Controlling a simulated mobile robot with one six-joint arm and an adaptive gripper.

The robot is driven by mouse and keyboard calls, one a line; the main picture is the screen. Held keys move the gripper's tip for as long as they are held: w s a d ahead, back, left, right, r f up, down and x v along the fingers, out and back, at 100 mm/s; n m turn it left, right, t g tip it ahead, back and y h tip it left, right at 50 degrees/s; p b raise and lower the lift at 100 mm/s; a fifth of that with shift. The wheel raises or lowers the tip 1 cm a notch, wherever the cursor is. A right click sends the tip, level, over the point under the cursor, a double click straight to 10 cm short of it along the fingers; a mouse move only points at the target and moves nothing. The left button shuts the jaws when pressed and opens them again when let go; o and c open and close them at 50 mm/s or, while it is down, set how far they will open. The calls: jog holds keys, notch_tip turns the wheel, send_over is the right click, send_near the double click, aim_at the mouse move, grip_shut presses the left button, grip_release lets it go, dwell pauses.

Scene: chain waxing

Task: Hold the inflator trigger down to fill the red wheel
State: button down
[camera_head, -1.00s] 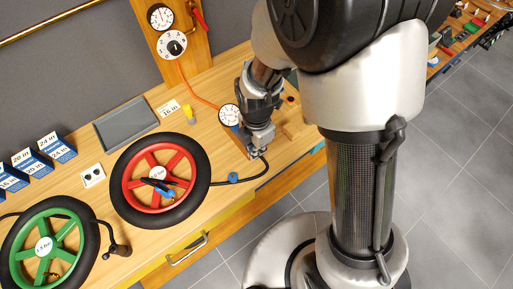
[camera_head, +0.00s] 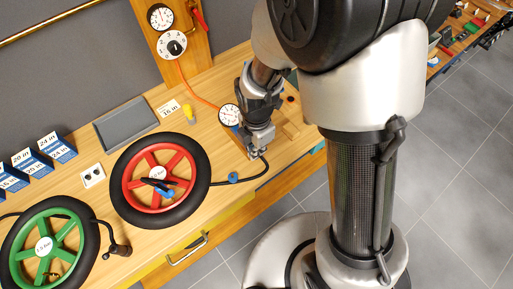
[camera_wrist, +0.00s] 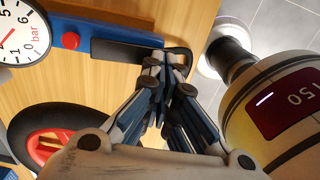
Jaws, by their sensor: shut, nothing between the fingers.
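The red wheel (camera_head: 180,163) lies flat on the bench in a black tyre, with a small black and blue piece on its hub. Part of it shows in the wrist view (camera_wrist: 37,150). The inflator has a round white gauge (camera_head: 229,115), which is large and cut off in the wrist view (camera_wrist: 18,32). Its blue body with a red button (camera_wrist: 71,41) and dark grey lever (camera_wrist: 118,50) runs towards my fingers. My gripper (camera_head: 258,153) is shut and empty at the inflator's far end. Its fingertips (camera_wrist: 168,62) overlap the lever end; whether they press it I cannot tell.
A green wheel (camera_head: 69,232) lies at lower left. A black hose (camera_head: 255,172) runs from near my gripper to the red wheel. An orange hose (camera_head: 195,95) leads to the wall board with a gauge and dial (camera_head: 172,44). A grey tray (camera_head: 125,123) and blue boxes (camera_head: 58,147) stand behind.

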jog(key=shift+r+p, duration=0.65)
jog(key=shift+r, duration=0.15)
jog(key=shift+a+r+p, duration=0.1)
jog(key=shift+r+p, duration=0.35)
jog(key=shift+r, duration=0.1)
notch_tip(320, 180, up, 13)
jog(key=p, duration=0.4)
